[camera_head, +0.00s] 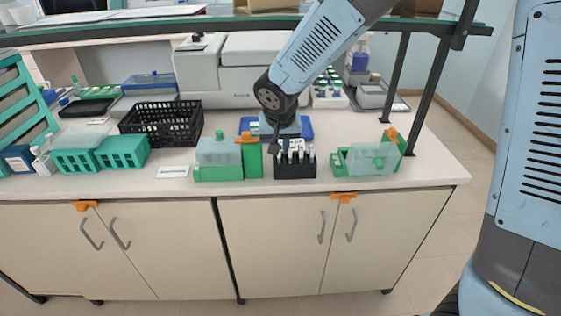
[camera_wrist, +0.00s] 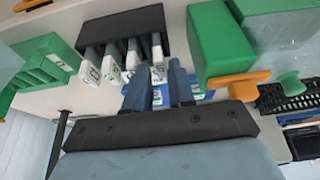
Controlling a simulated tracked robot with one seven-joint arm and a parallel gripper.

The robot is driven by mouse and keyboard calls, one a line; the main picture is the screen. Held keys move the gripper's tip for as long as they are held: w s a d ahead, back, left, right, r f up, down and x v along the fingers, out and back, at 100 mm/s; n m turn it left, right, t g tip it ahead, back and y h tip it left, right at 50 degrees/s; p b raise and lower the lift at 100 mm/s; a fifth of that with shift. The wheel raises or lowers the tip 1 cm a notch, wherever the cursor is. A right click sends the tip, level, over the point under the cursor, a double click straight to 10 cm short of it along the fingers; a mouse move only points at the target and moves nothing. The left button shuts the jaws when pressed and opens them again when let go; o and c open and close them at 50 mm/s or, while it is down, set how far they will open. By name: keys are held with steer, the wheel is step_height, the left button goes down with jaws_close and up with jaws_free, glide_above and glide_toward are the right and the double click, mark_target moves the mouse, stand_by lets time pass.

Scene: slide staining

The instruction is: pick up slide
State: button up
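A black slide rack (camera_head: 295,182) stands near the front edge of the bench, with several upright, white-labelled slides (camera_head: 301,156) in it. In the wrist view, the rack (camera_wrist: 122,28) is at the top and the slides (camera_wrist: 109,58) stand in a row. My gripper (camera_head: 276,147) points down at the rack's left part. In the wrist view, my gripper (camera_wrist: 160,72) has its two fingers apart. The end slide of the row (camera_wrist: 157,55) lines up with the gap between the fingertips. No contact with it is visible. Its lower part is hidden in the rack.
Green staining boxes stand close by on the left (camera_head: 219,160) and right (camera_head: 368,160) of the rack. A blue tray (camera_head: 307,128) lies behind it. A black basket (camera_head: 163,117) is further left. An overhead shelf (camera_head: 150,32) and its dark post (camera_head: 430,90) border the space.

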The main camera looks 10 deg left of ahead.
steer(key=shift+w+a+f, duration=0.1)
steer(key=shift+w+f, duration=0.1)
steer(key=shift+f, duration=0.35)
steer(key=shift+c, duration=0.2)
jaws_close()
